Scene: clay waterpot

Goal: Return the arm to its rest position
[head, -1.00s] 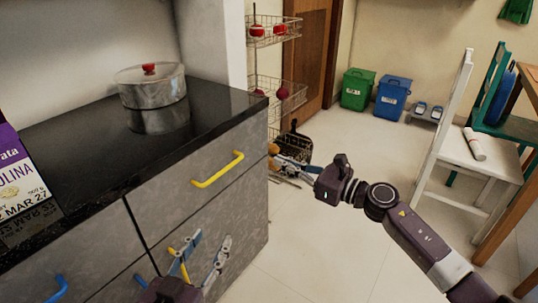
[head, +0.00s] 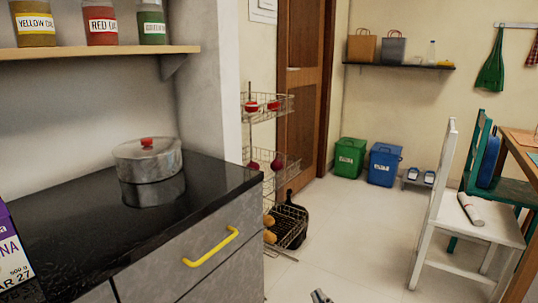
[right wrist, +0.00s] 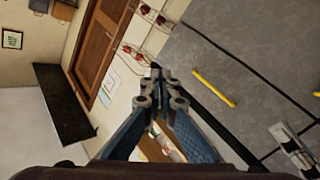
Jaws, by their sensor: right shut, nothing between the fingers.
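My right gripper (right wrist: 160,88) is shut and empty in the right wrist view, its blue-grey fingers together. Only a small grey tip of it (head: 320,296) shows at the bottom edge of the head view. A grey jointed part at the lower right of the right wrist view looks like my left gripper (right wrist: 297,148), in front of the drawer fronts. It is cut off and its opening is unclear. The left gripper does not show in the head view.
A steel pot (head: 150,160) with a red knob stands on the black counter (head: 75,225). A yellow handle (head: 211,247) sticks out from the drawer. A wire rack (head: 268,163), green bin (head: 349,157), blue bin (head: 384,164) and white chair (head: 468,222) stand beyond. The middle floor is clear.

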